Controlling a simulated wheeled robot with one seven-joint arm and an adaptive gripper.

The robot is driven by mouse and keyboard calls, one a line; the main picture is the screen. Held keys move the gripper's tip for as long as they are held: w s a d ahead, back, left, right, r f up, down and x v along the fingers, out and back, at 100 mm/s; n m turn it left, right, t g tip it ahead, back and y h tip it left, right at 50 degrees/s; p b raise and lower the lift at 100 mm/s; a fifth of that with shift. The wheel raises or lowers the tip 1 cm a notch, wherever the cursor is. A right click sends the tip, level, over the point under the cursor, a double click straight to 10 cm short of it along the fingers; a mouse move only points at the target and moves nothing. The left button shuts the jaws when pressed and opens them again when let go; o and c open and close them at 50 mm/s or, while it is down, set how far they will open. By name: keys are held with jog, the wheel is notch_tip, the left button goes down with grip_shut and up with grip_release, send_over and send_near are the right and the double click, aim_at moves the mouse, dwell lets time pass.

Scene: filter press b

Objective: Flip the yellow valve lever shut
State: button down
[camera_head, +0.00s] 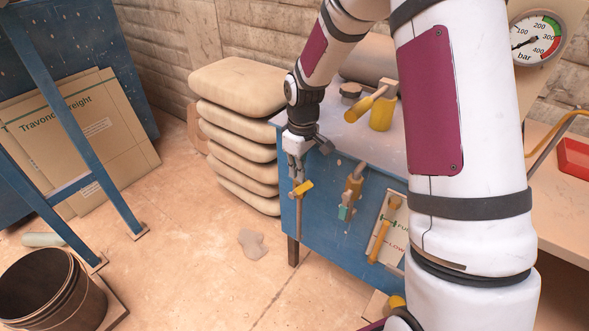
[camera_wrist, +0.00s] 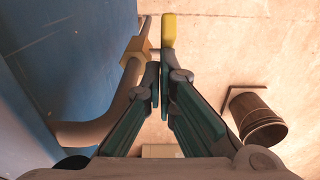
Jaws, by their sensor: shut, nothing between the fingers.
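The yellow valve lever (camera_head: 303,188) sits on the front left of the blue cabinet, low on a pipe. In the wrist view the yellow lever (camera_wrist: 168,30) stands just beyond my fingertips, beside a brass valve body (camera_wrist: 137,47) on a bent pipe (camera_wrist: 100,130). My gripper (camera_head: 297,178) points down right above the lever. In the wrist view my gripper (camera_wrist: 162,88) is shut with nothing in it. Whether a fingertip touches the lever cannot be told.
A second valve with a teal handle (camera_head: 345,212) is right of the lever. Further right is a panel with an orange handle (camera_head: 379,242). Stacked sacks (camera_head: 235,130) stand left of the blue cabinet (camera_head: 325,235). A bucket (camera_head: 50,290) stands on the floor, which is open before the cabinet.

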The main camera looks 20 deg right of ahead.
jog(key=shift+s+d+f+p, duration=0.15)
jog(key=shift+s+d+p, duration=0.15)
jog(key=shift+s, duration=0.25)
jog(key=shift+s+d+f+p, duration=0.1)
jog(key=shift+s+d+p, duration=0.05)
jog(key=shift+s+d, duration=0.3)
jog(key=shift+s+d+f+p, duration=0.3)
jog(key=shift+s+d+f, duration=0.15)
jog(key=shift+s+f, duration=0.3)
jog(key=shift+s, duration=0.1)
jog(key=shift+r, duration=0.1)
notch_tip(320, 180, up, 7)
jog(key=shift+s+d+r, duration=0.15)
jog(key=shift+r, duration=0.05)
